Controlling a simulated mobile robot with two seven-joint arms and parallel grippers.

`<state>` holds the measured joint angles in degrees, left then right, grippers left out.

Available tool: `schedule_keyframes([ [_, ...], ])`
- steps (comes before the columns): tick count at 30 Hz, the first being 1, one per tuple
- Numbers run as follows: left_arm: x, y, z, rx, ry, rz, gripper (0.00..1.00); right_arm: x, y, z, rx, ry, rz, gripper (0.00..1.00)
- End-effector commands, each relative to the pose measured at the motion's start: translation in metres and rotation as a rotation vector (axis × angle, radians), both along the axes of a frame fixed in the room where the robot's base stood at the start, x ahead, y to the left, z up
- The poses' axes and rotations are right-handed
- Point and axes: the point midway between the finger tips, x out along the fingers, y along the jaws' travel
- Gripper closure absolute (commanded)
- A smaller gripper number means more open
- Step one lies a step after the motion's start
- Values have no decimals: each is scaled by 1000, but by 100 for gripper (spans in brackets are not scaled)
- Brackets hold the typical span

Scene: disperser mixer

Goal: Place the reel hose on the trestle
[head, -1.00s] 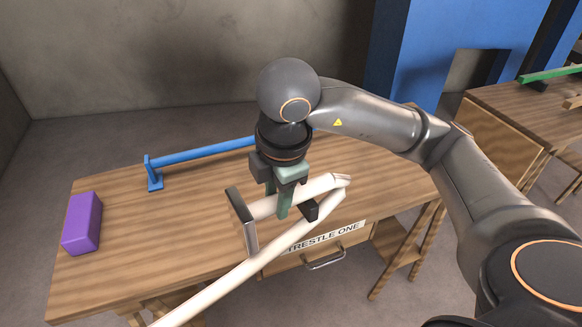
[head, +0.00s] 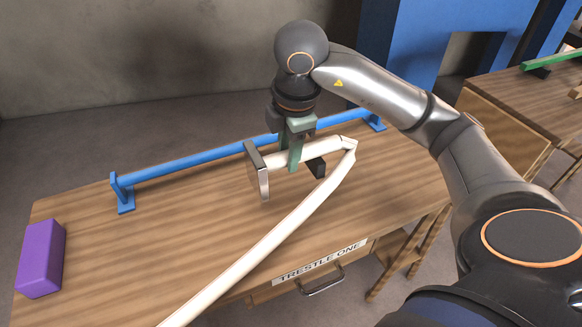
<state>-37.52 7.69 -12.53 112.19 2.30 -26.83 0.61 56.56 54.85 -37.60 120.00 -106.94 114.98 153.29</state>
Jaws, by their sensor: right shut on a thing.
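The reel hose (head: 325,147) is a short white roll with a grey plate (head: 257,172) at its left side and a dark block (head: 316,167) below its right part. From its right end a long white length runs down to the lower left and out of the picture. My right gripper (head: 292,166) points down, shut on the white roll, and holds it over the trestle (head: 190,235). The trestle is a wooden table labelled "TRESTLE ONE". Whether the roll touches the tabletop I cannot tell. My left gripper is not in view.
A blue rail (head: 205,158) on two feet runs along the trestle's back edge, just behind the roll. A purple block (head: 41,258) stands at the left end. Another wooden table (head: 515,110) with a green bar (head: 553,61) is at the right.

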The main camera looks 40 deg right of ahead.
Motion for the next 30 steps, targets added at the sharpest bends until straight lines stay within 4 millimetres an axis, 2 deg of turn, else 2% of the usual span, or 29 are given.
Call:
schedule_keyframes([
  [5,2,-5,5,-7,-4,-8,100,30,-34,-20,-1,2,-6,100],
  [7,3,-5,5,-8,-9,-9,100,38,-41,-36,0,3,-4,100],
  [12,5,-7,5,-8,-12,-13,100,52,-55,-60,-1,0,-1,100],
  [19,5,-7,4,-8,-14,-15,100,61,-64,-74,0,-1,-1,100],
  [25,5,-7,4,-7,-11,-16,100,62,-66,-102,-1,0,2,100],
  [30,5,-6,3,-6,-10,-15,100,63,-66,-107,-1,-3,1,100],
])
